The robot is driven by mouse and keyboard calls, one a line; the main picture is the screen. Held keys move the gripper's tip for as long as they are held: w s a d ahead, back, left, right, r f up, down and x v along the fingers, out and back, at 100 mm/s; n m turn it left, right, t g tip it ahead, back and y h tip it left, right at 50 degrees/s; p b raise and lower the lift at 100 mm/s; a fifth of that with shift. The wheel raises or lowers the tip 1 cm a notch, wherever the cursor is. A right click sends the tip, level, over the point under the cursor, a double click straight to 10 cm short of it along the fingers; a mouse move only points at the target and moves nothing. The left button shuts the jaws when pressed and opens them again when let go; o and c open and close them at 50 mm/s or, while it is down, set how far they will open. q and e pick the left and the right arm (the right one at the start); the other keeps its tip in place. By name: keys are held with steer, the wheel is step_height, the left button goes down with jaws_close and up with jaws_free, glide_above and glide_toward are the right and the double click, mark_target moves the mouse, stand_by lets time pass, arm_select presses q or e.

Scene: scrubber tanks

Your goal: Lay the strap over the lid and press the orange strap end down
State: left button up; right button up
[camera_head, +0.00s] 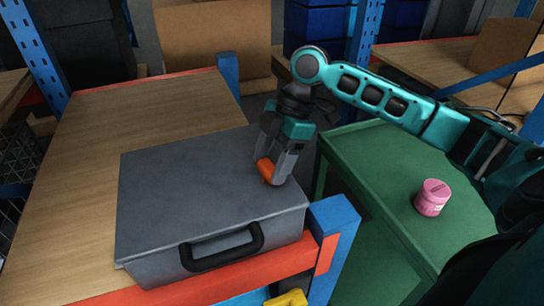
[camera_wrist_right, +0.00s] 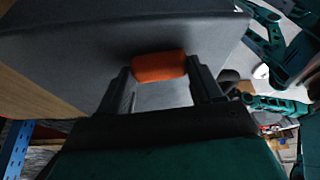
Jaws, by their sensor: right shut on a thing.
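A grey box with a flat lid (camera_head: 190,185) and a black handle (camera_head: 222,248) on its front lies on the wooden shelf. My right gripper (camera_head: 268,174) points down over the right part of the lid. It is shut on the orange strap end (camera_head: 264,168), which sits at or just above the lid; contact cannot be told. In the right wrist view the orange strap end (camera_wrist_right: 158,66) lies between the two fingers, with the grey lid (camera_wrist_right: 90,35) beyond it. I cannot make out the rest of the strap. My left gripper is not in view.
The wooden shelf (camera_head: 85,140) has free room behind and left of the box. An orange beam (camera_head: 265,272) and a blue post (camera_head: 335,235) edge its front right. A green table (camera_head: 365,165) with a pink jar (camera_head: 432,197) stands on the right, under my right arm.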

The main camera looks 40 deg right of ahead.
steer(key=shift+f, duration=0.2)
steer(key=o, duration=1.2)
steer(key=shift+r, duration=0.1)
step_height(320, 180, up, 4)
steer(key=p, duration=0.4)
steer(key=shift+f, duration=0.25)
steer(key=shift+r, duration=2.5)
steer(key=shift+s, duration=0.1)
